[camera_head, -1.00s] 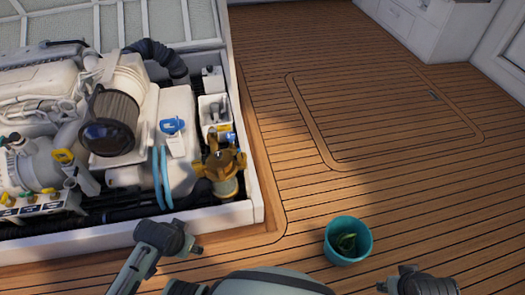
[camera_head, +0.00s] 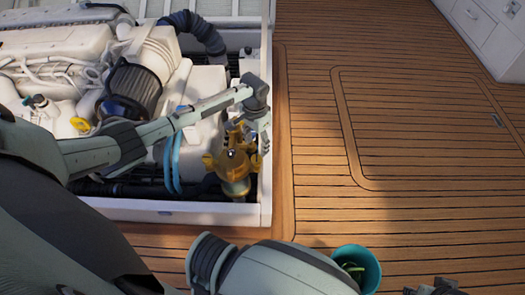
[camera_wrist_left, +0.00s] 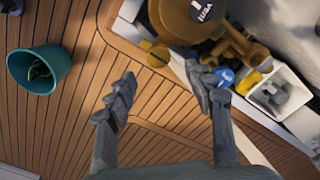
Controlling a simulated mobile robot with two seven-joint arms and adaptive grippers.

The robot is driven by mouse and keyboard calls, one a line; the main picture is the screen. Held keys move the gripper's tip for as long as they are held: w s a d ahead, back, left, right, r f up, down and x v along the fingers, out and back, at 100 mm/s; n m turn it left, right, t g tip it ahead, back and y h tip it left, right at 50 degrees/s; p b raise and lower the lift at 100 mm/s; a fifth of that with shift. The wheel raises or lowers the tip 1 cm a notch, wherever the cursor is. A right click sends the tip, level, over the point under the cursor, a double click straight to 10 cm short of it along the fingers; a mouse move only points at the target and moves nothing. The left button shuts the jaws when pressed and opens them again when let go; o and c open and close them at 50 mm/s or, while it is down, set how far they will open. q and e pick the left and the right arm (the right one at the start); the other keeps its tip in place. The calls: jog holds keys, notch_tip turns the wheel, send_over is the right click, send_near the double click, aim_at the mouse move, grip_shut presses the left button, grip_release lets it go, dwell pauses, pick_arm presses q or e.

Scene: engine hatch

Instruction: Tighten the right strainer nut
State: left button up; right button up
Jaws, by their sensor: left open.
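The brass strainer (camera_head: 236,172) stands at the right front corner of the engine bay. Its round brass top with a label shows at the top of the left wrist view (camera_wrist_left: 200,22). The right strainer nut (camera_wrist_left: 155,53), a small brass wing nut, sticks out at the strainer's deck side, beyond and between my fingertips in the left wrist view. My left gripper (camera_wrist_left: 162,82) is open and empty, its fingers pointing towards the strainer, apart from the nut. In the head view the left gripper (camera_head: 264,142) hangs by the strainer's right side. A dark part of my right arm shows at the bottom right.
The white hatch edge (camera_head: 265,200) runs close beside the strainer. A blue-tipped part (camera_wrist_left: 224,76) and a white box (camera_wrist_left: 275,95) lie near the right finger. A teal bucket (camera_head: 368,262) stands on the wooden deck, which is otherwise largely clear.

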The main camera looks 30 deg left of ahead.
aim_at(257, 159)
pick_arm(q)
notch_tip(257, 159, down, 6)
jog(key=shift+s+d+f+b, duration=0.1)
jog(key=shift+s+f+b, duration=0.1)
jog(key=shift+b, duration=0.55)
jog(key=shift+w+f, duration=0.1)
jog(key=shift+f, duration=0.35)
pick_arm(e)
jog(key=v, duration=0.4)
jog(key=shift+s+d, duration=0.15)
jog(key=shift+d, duration=0.05)
pick_arm(q)
jog(key=c, duration=1.2)
jog(key=shift+o, duration=0.2)
